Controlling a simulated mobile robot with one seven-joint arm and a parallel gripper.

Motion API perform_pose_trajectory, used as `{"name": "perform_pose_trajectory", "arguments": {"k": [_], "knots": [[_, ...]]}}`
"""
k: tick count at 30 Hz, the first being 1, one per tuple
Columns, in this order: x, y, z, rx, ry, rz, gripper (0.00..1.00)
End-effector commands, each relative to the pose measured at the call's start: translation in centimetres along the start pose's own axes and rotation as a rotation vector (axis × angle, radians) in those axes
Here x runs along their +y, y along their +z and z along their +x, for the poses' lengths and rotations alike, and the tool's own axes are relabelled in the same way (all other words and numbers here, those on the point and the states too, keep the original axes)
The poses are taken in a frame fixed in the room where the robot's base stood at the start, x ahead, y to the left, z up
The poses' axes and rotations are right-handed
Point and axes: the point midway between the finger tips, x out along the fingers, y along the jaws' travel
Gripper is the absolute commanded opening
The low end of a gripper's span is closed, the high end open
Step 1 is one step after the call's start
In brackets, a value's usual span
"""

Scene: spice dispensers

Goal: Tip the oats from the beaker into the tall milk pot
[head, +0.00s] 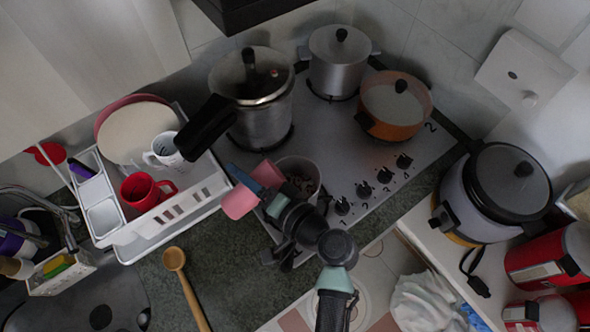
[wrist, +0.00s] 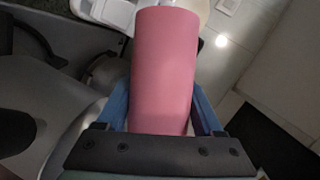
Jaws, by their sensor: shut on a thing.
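My gripper (head: 258,189) is shut on the pink beaker (head: 239,203), with a blue finger on each side of it. In the wrist view the beaker (wrist: 164,65) fills the space between the fingers (wrist: 162,108). It appears tilted in the head view. Its mouth and any oats inside cannot be made out. An open metal pot (head: 318,168), which may be the tall milk pot, stands at the front left of the hob, just right of the beaker. My gripper and wrist hide much of this pot, and its inside is dark and unclear.
A lidded pressure cooker (head: 262,125), a lidded steel pot (head: 338,75) and a lidded orange pan (head: 395,128) stand on the hob (head: 440,135). A white dish rack (head: 165,220) with cups is at left. A wooden spoon (head: 186,285) lies on the counter. A rice cooker (head: 470,215) stands right.

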Motion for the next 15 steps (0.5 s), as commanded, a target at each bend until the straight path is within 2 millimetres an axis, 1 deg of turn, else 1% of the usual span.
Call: {"name": "perform_pose_trajectory", "arguments": {"k": [15], "knots": [[-0.49, -0.24, -0.11, -0.009, -0.022, 0.066, 0.10]]}}
